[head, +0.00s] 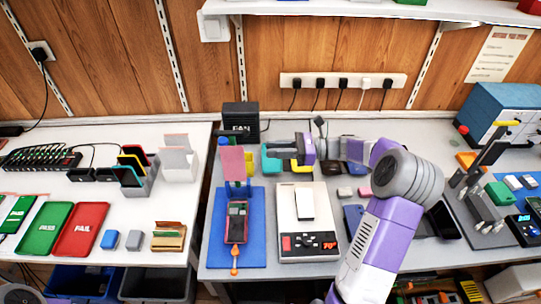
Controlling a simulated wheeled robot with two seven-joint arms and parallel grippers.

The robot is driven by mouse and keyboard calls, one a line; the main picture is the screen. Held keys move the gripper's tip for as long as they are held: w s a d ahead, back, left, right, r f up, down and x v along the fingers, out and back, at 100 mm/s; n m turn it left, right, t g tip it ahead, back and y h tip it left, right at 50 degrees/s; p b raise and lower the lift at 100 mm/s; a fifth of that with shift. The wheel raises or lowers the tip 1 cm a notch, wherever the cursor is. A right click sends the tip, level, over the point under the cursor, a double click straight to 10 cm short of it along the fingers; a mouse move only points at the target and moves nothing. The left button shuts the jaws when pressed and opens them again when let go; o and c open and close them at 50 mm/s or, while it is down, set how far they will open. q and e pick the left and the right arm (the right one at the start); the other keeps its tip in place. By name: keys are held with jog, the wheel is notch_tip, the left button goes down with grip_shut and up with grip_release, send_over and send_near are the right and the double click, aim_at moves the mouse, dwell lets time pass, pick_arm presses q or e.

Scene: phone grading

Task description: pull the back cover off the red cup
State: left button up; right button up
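A pink flat panel (232,163), perhaps the back cover, stands upright above a blue stand (239,188) at the back of the blue mat. I cannot make out a red cup; it may be hidden behind the panel. My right gripper (272,147) points left, to the right of the panel and apart from it. Its fingers are too small to tell open from shut. A dark phone with red edges (237,222) lies on the blue mat (258,240) in front of the stand. My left gripper is out of view.
A white heating plate (308,245) with a pale phone (305,203) on it is right of the mat. An orange tool (234,259) lies at the mat's front. A black fan box (240,119) stands behind. Green (43,236) and red (81,236) trays lie left, across a gap.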

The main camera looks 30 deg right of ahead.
jog(key=f+b+x, duration=0.1)
jog(key=b+x, duration=0.1)
jog(key=x, duration=0.6)
jog(key=shift+b, duration=0.35)
jog(key=shift+c, duration=0.3)
grip_shut()
jog(key=shift+s+a, duration=0.1)
dwell(0.4)
